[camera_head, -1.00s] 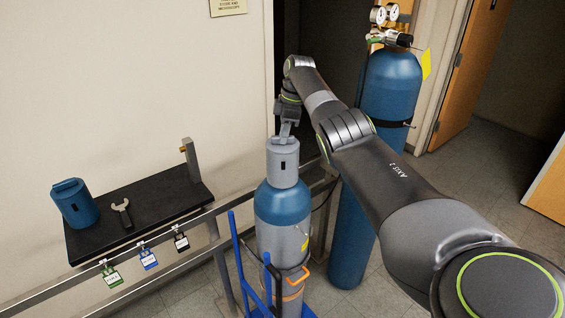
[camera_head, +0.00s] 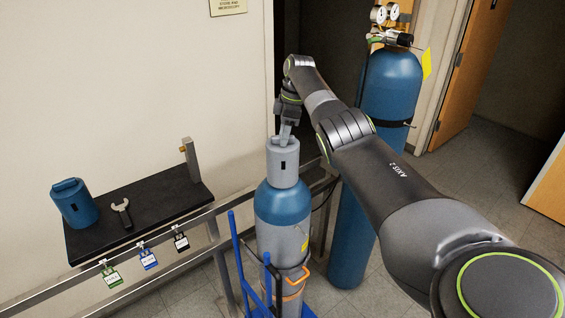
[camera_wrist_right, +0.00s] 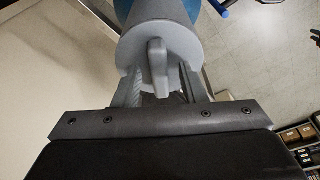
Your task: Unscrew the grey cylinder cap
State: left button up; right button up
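The grey cylinder cap (camera_head: 282,170) sits upright on top of the blue-and-grey cylinder (camera_head: 281,207) in the middle of the head view. In the wrist view the cap (camera_wrist_right: 180,40) has a raised grip rib (camera_wrist_right: 157,65) across its top. My right gripper (camera_head: 286,134) points down at the cap's top. In the wrist view the right gripper's fingers (camera_wrist_right: 158,88) stand apart on either side of the rib, with gaps visible between them and it. My left gripper is in neither view.
A blue hand truck (camera_head: 240,265) stands around the cylinder. A black shelf (camera_head: 160,205) at the left bears a blue cap (camera_head: 75,205) and a wrench (camera_head: 121,212). Padlocks hang on the rail below. A tall blue cylinder (camera_head: 385,95) with gauges stands behind my right arm.

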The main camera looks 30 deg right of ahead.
jog(key=shift+w+a+v, duration=0.1)
jog(key=shift+a+v, duration=0.1)
jog(key=shift+v, duration=0.9)
jog(key=shift+w+a+v, duration=0.15)
jog(key=shift+a+v, duration=0.05)
jog(key=shift+v, duration=0.9)
jog(key=shift+w+a+v, duration=0.1)
jog(key=shift+a+v, duration=0.1)
jog(key=shift+v, duration=0.95)
jog(key=shift+r, duration=0.1)
